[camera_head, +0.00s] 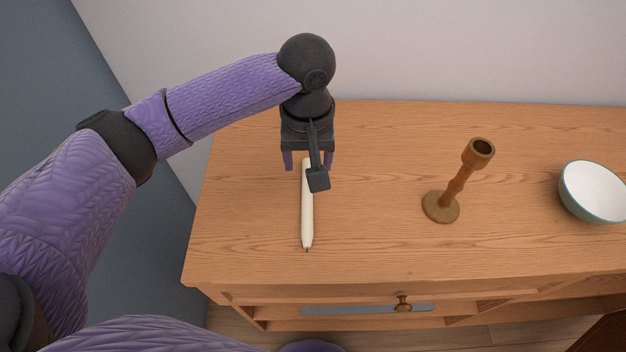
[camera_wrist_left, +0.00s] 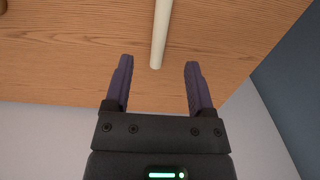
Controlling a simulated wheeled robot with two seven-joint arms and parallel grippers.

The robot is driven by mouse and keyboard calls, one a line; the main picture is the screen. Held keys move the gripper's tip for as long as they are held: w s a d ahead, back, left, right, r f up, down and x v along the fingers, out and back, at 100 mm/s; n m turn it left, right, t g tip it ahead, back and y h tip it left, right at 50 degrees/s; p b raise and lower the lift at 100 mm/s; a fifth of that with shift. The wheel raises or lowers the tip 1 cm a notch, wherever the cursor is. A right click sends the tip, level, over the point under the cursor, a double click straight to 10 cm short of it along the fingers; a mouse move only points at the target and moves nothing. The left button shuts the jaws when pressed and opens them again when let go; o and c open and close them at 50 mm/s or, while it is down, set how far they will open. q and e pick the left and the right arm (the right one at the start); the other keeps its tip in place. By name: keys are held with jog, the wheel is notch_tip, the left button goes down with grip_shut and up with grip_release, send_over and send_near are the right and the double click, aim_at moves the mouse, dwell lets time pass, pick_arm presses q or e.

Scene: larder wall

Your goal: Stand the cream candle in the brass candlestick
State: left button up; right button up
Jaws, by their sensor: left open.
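The cream candle (camera_head: 307,218) lies flat on the wooden top, its wick end toward the front edge. Its other end shows in the left wrist view (camera_wrist_left: 160,36), a little beyond and between my open fingers. My left gripper (camera_head: 308,163) is open and empty above the candle's back end; the fingers also show in the left wrist view (camera_wrist_left: 157,75). Part of the candle is hidden behind the gripper. The brass candlestick (camera_head: 453,187) stands upright to the right of the candle, its cup open and empty. My right gripper is not in view.
A white bowl with a teal rim (camera_head: 594,192) stands at the right edge. The wooden sideboard (camera_head: 375,240) has a drawer with a brass knob (camera_head: 403,303) at the front. A wall rises behind it. The top between candle and candlestick is clear.

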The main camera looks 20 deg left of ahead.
aim_at(307, 195)
pick_arm(q)
jog(key=f+b, duration=0.1)
jog(key=f, duration=0.2)
jog(key=f+b, duration=0.1)
jog(key=f, duration=0.2)
jog(key=f+b, duration=0.1)
jog(key=f, duration=0.2)
jog(key=shift+s+a+f+b, duration=0.1)
jog(key=shift+s+f+b, duration=0.05)
jog(key=shift+s+b, duration=0.2)
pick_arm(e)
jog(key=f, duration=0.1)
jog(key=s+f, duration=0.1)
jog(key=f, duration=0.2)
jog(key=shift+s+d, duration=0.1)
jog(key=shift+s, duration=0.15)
pick_arm(q)
grip_shut()
